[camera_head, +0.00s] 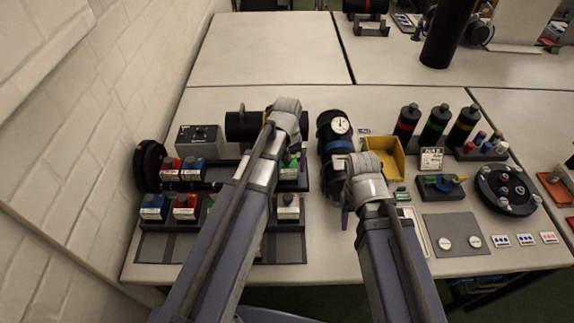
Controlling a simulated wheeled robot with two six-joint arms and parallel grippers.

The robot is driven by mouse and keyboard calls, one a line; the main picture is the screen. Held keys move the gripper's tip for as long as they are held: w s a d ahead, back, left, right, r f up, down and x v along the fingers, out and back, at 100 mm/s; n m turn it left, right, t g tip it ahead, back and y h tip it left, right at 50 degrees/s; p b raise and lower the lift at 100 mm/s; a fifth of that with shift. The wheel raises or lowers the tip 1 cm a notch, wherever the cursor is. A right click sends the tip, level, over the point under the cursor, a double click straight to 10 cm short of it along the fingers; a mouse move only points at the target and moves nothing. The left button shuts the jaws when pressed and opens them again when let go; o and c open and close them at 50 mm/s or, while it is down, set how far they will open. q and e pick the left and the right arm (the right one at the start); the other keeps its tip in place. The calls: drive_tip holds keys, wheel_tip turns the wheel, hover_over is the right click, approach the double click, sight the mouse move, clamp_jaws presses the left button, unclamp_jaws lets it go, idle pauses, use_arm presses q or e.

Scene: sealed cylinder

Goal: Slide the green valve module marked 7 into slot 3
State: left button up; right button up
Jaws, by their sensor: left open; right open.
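A green module (292,170) sits at the right end of the back rack (230,180), partly hidden by my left arm. Another green module (210,203) shows as a sliver in the front row behind that arm. I cannot read a 7 on either, nor the slot numbers. My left gripper (290,147) is open, just above and behind the back-rack green module; its fingertips are mostly hidden, and contact cannot be told. My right gripper (345,212) is open and empty, in front of the black gauge cylinder (335,126).
Red (170,170) and blue modules stand at the back rack's left. The front rack (160,247) holds blue, red and white modules. A yellow bin (387,158), capped bottles (437,125) and a round black holder (508,190) lie right.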

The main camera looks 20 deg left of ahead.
use_arm(q)
drive_tip(key=shift+f, duration=0.45)
use_arm(e)
drive_tip(key=shift+f, duration=0.45)
use_arm(q)
drive_tip(key=shift+c, duration=0.2)
clamp_jaws()
drive_tip(key=shift+a, duration=0.15)
